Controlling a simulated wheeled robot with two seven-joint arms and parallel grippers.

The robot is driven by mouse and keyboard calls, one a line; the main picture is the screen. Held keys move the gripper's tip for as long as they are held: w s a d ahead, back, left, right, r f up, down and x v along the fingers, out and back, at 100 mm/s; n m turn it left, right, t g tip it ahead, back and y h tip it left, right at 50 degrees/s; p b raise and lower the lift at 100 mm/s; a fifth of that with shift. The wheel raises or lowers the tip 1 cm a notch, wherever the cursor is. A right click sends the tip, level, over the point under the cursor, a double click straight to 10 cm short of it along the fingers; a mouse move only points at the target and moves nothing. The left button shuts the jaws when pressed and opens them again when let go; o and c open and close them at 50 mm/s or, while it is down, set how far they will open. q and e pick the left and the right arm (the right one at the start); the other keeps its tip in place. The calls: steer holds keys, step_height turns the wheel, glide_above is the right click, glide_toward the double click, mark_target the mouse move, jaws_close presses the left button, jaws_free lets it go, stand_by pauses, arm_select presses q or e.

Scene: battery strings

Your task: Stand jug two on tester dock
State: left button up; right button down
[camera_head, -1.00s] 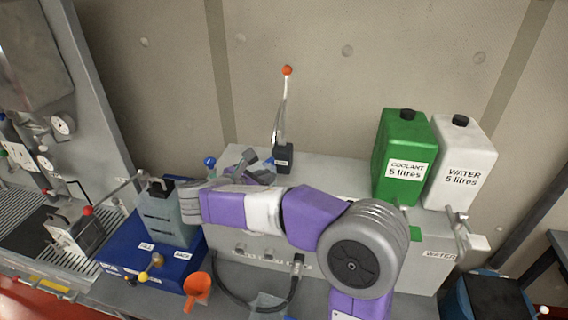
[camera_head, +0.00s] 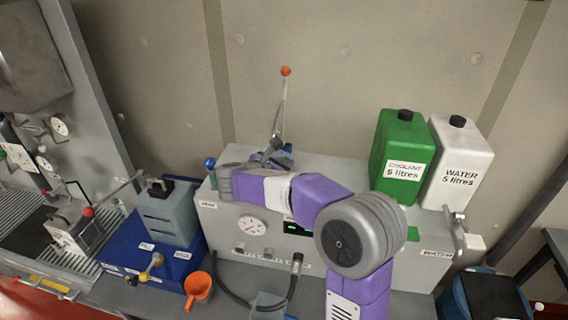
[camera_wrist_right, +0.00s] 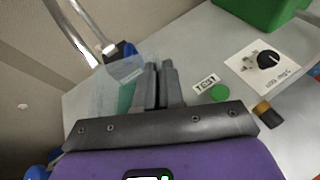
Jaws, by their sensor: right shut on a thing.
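My right gripper (camera_head: 274,152) is above the back of the grey cabinet's top, near the lever. In the right wrist view its fingers (camera_wrist_right: 158,88) are close together on what looks like a pale translucent vessel (camera_wrist_right: 122,70), partly teal, largely hidden. I cannot tell if it is jug two. A green jug (camera_head: 402,150) marked coolant and a white jug (camera_head: 462,150) marked water stand upright on the cabinet's right end. No tester dock is labelled legibly; a TEST label (camera_wrist_right: 206,82) lies right of the fingers. My left gripper is not in view.
The grey cabinet (camera_head: 225,235) carries a gauge and a lit display. A lever with an orange ball (camera_head: 286,72) rises behind my right gripper. A blue tray (camera_head: 170,268) with a grey block (camera_head: 172,220) stands left. An orange funnel (camera_head: 198,288) and hose are in front.

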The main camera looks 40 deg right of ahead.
steer(key=shift+r, duration=0.1)
steer(key=c, duration=1.3)
jaws_free()
steer(key=shift+o, duration=0.2)
steer(key=shift+a, duration=0.2)
steer(key=v, duration=1.1)
steer(key=shift+a+b, duration=0.3)
steer(key=shift+s+r, duration=0.1)
steer(key=shift+s, duration=0.05)
